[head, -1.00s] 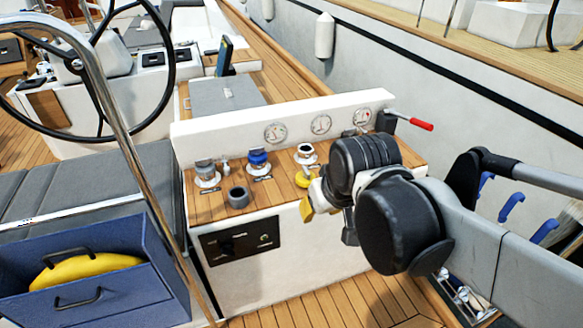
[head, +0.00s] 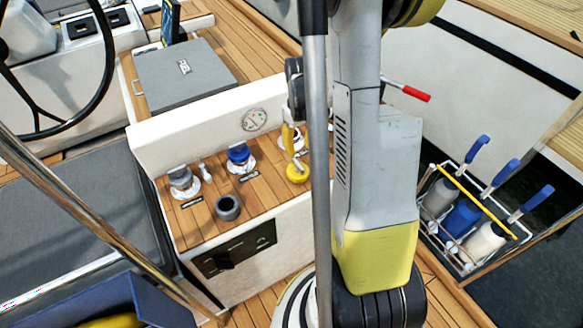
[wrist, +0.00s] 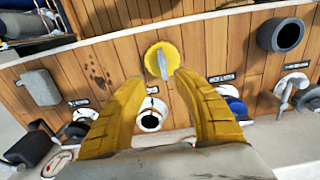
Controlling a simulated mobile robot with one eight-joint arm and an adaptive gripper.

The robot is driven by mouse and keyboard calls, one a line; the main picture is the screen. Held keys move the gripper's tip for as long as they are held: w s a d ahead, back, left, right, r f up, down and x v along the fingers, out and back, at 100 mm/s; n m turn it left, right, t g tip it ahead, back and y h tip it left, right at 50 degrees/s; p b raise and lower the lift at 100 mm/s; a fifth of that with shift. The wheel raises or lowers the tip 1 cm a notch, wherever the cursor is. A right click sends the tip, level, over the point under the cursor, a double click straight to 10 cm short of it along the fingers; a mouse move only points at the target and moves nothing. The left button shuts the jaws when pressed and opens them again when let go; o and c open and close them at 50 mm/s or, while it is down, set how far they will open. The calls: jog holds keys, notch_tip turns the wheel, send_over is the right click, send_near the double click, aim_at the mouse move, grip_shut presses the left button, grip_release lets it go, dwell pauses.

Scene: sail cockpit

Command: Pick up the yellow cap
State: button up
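The yellow cap (head: 298,173) lies on the wooden top of the console, near its front edge, partly beside my arm in the head view. In the wrist view the yellow cap (wrist: 163,62) is round with a raised grey-looking grip bar across it. In the head view only part of a yellow finger shows, just above the cap.
An open filler with a white rim (wrist: 150,116) lies between the fingers in the wrist view. A blue cap (head: 238,155), a grey cap (head: 180,180) and a dark grey cup (head: 228,207) stand left on the console. A red-handled lever (head: 415,94) and bottle caddy (head: 470,215) are right.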

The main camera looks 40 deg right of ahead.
aim_at(298, 164)
notch_tip(298, 164, down, 3)
jog(key=shift+f+b, duration=0.1)
jog(key=shift+b, duration=0.35)
jog(key=f+b, duration=0.2)
jog(key=f, duration=0.1)
jog(key=f+b, duration=0.1)
jog(key=f, duration=0.1)
jog(key=shift+a+f, duration=0.15)
jog(key=shift+a, duration=0.15)
jog(key=shift+s, duration=0.1)
grip_shut()
